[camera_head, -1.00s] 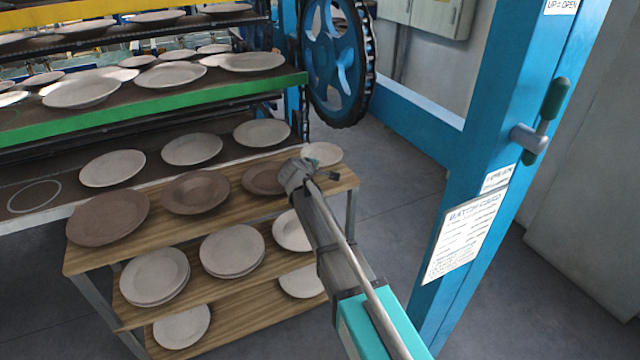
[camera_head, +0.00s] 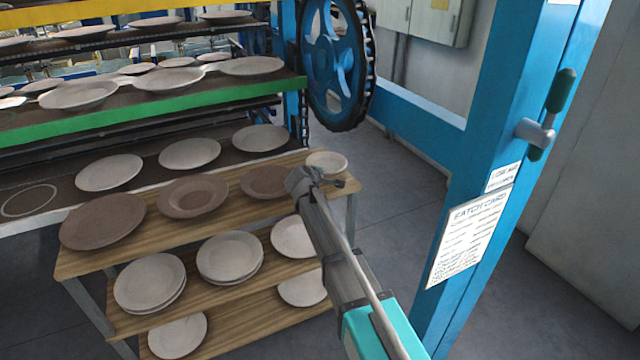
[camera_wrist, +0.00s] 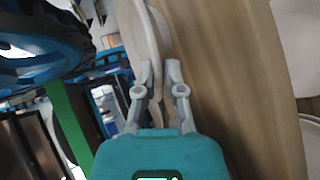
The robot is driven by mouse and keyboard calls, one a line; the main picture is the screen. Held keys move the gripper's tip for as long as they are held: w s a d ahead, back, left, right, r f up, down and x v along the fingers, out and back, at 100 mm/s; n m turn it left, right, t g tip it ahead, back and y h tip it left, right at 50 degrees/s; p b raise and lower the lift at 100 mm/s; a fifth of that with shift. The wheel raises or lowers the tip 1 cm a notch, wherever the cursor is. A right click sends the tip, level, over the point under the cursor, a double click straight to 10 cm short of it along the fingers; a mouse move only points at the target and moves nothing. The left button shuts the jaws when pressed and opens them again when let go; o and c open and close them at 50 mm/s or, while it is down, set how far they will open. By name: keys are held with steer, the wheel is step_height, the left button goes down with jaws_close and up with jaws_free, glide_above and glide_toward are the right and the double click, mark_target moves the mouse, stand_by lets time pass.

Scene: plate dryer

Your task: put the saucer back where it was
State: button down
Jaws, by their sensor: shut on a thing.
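The saucer (camera_head: 327,162) is a small, pale round dish at the far right corner of the wooden cart top (camera_head: 228,213). My gripper (camera_head: 325,176) is at its near edge. In the wrist view my gripper (camera_wrist: 160,75) has its fingers closed on the rim of the pale saucer (camera_wrist: 139,28), with the wooden surface to the right. The fingers hide part of the rim. I cannot tell whether the saucer touches the wood.
Brown plates (camera_head: 102,222) line the cart top; stacked pale plates (camera_head: 229,256) fill its lower shelves. Behind is the dryer deck (camera_head: 65,190) with white plates (camera_head: 190,154) and an empty ring mark (camera_head: 28,200). A blue wheel (camera_head: 338,62) and blue post (camera_head: 500,150) stand nearby.

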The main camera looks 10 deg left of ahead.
steer(key=shift+f+b, duration=1.2)
steer(key=shift+f, duration=0.3)
steer(key=shift+f, duration=0.1)
steer(key=c, duration=0.7)
jaws_free()
steer(key=shift+c, duration=0.2)
steer(key=shift+r, duration=0.2)
steer(key=p+v, duration=0.5)
steer(key=v, duration=0.7)
